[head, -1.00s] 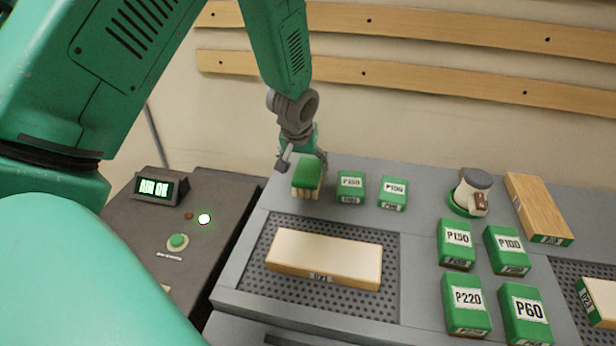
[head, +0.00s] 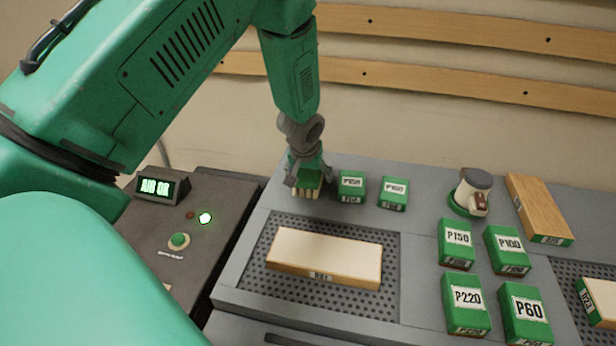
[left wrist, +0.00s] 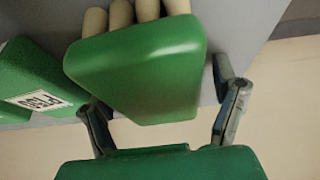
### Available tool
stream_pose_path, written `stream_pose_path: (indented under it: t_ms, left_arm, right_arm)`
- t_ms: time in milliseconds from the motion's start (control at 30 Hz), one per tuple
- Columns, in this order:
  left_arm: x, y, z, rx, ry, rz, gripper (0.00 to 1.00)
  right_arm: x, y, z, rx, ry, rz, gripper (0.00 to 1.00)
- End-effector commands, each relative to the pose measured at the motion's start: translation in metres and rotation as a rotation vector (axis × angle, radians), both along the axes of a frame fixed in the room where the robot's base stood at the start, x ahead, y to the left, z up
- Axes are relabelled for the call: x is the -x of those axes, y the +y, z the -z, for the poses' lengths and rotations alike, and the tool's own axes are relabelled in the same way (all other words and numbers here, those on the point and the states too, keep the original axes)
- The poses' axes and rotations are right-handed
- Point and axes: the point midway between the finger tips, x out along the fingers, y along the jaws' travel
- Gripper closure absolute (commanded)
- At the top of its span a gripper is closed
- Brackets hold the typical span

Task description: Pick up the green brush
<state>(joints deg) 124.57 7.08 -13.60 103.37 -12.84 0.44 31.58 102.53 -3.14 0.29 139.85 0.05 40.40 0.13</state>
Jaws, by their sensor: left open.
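The green brush (head: 308,188) stands at the back left of the grey bench, with its green back up and pale bristle tufts below. In the left wrist view the brush (left wrist: 140,70) fills the upper middle, bristles toward the top edge. My left gripper (head: 307,180) is right at the brush from above, its fingers partly hiding it. In the left wrist view the open fingers (left wrist: 165,108) are spread to either side of the brush's near end, with a gap visible by the right finger. My right gripper is not in view.
Two small green P-labelled blocks (head: 352,185) (head: 394,192) stand just right of the brush; one shows in the left wrist view (left wrist: 40,88). A wooden board (head: 325,255) lies on the perforated panel in front. A sander (head: 472,192) and several green blocks stand further right.

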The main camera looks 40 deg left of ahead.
Motion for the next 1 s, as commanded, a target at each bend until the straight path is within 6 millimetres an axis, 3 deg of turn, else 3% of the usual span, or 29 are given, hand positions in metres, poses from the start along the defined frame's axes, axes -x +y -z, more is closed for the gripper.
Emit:
stream_pose_path:
  t_ms: [633,800,1000]
  left_arm:
    - [0.0002,0.0016,0.0059,0.002,0.000,0.000,0.19]
    - [-0.0004,0.0008,0.0064,0.003,0.001,0.001,0.78]
    - [-0.0009,-0.0003,0.0078,0.004,0.003,0.001,0.78]
  right_arm:
    - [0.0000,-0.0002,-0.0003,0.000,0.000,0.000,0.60]
    - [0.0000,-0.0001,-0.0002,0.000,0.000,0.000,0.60]
    - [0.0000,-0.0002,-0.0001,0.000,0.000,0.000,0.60]
